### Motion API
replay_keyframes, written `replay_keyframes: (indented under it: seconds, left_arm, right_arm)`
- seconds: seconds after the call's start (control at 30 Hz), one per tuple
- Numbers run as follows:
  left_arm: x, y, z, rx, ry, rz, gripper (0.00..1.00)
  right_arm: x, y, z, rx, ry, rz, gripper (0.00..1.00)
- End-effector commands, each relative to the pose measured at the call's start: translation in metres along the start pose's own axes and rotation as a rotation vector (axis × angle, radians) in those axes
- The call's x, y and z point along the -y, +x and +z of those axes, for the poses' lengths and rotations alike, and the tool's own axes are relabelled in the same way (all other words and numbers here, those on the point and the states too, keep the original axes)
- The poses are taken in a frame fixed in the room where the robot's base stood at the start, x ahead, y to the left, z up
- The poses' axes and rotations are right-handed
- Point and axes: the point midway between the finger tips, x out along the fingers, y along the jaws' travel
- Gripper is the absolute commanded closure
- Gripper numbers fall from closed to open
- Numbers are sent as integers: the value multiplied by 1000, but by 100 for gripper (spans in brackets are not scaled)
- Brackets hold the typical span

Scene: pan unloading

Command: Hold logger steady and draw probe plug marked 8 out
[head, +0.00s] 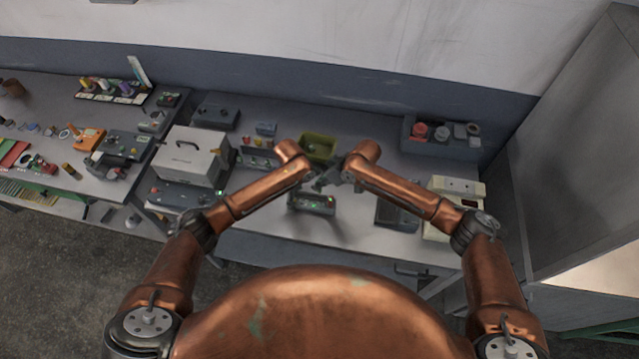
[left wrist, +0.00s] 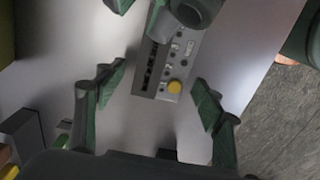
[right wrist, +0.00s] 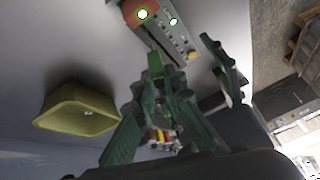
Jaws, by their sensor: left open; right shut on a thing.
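The logger (head: 313,205) is a dark grey box with small green lights near the bench's front. In the left wrist view its grey panel (left wrist: 163,78) shows a row of dark slots and a yellow knob. My left gripper (left wrist: 165,92) is open, its green-padded fingers on either side of the logger with a gap showing. My right gripper (right wrist: 165,92) is closed at the logger's far end; its fingers hide what they grip, apparently a probe plug. The number 8 is not readable. In the right wrist view the logger's panel (right wrist: 172,35) lies beyond the fingers.
A yellow-green bin (head: 318,146) stands behind the grippers. A white case (head: 190,157) is to the left, and a dark tray with red parts (head: 441,137) at the back right. A dark box (head: 397,214) and a cream unit (head: 456,187) stand to the right.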

Motion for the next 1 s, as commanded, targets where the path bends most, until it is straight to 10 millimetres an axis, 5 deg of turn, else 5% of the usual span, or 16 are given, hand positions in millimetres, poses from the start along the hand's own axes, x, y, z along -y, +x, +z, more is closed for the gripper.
replay_keyframes:
  seconds: [0.37,0.8,1.0]
  left_arm:
    - [-1,-10,0,0,0,2,37]
    - [-1,-95,0,0,1,3,37]
    - [0,-116,0,0,0,1,37]
  right_arm:
    - [0,0,0,0,0,0,100]
    - [0,0,0,0,0,0,100]
    - [0,0,0,0,0,0,100]
